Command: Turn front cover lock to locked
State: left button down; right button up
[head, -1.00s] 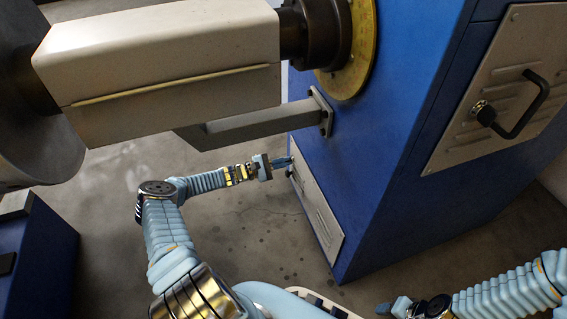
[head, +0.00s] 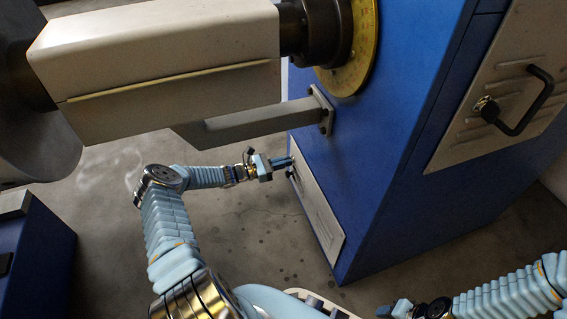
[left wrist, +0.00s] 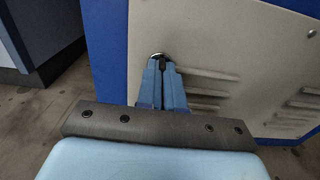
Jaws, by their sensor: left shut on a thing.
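The front cover (head: 318,212) is a pale louvered panel low on the blue machine's side; it also fills much of the left wrist view (left wrist: 215,40). Its lock (left wrist: 158,56) shows as a small round metal piece just past my fingertips, mostly hidden by them. My left gripper (head: 290,161) reaches the panel's upper corner. In the left wrist view its two blue fingers (left wrist: 161,72) are close together, shut on the lock's dark key or knob. My right gripper (head: 392,308) is at the bottom edge, away from the machine; its jaws are too small to read.
Above my left arm hang the beige housing (head: 170,60) and a grey bracket (head: 260,125). Another cover with a black handle (head: 530,105) and its own lock (head: 487,108) is on the right face. A blue cabinet (head: 45,255) stands at left. The floor between is clear.

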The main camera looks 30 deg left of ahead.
dwell(0.4)
pick_arm(q)
jog(key=c, duration=1.3)
grip_release()
jog(key=p+v, duration=0.1)
jog(key=v, duration=1.2)
jog(key=shift+s+a, duration=0.25)
jog(key=shift+a, duration=0.05)
